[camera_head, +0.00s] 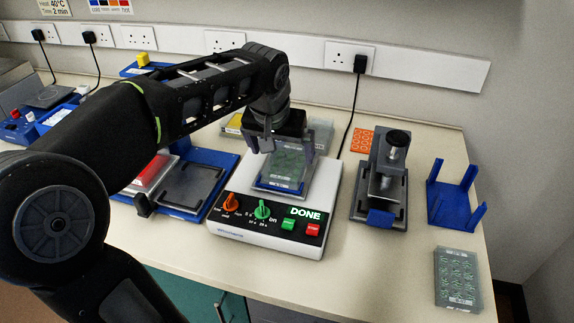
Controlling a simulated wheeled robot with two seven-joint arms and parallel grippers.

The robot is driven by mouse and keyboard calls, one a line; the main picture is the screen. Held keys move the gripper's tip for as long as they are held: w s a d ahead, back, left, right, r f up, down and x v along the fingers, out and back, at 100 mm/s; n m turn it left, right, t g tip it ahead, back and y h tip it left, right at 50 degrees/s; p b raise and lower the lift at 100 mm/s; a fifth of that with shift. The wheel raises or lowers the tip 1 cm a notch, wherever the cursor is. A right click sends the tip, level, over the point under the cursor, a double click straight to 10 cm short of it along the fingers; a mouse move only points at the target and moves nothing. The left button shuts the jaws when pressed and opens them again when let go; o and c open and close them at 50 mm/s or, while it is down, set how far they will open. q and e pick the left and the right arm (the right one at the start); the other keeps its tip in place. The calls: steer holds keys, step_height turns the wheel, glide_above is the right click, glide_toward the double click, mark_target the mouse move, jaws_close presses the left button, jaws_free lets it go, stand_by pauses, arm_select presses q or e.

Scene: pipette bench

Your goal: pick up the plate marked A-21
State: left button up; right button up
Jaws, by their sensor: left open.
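A clear plate with a green tint (287,163) sits in a blue-edged holder on top of the white bench machine (226,217), whose display reads DONE. Another clear plate with a pale label (457,277) lies flat on the bench at the front right. The plate labels are too small to read, so I cannot tell which is A-21. My left gripper (286,147) is open over the far part of the plate on the machine, one finger towards each side. I cannot tell whether the fingers touch it. My right gripper is not in view.
A black-and-grey press-like device (383,180) stands right of the machine, and an empty blue four-post rack (452,204) stands farther right. A blue-based device with a red block (154,172) is to the left. Bare bench lies around the front-right plate.

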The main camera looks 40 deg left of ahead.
mark_target(286, 162)
arm_select(q)
steer(key=shift+w+f, duration=0.25)
steer(key=shift+f, duration=0.3)
steer(key=p+x, duration=0.1)
steer(key=x, duration=0.3)
steer(key=shift+w, duration=0.1)
steer(key=c, duration=1.5)
step_height(286, 162, up, 10)
steer(key=shift+r, duration=0.1)
stand_by(0.4)
steer(key=shift+r+p, duration=1.15)
steer(key=shift+r, duration=0.35)
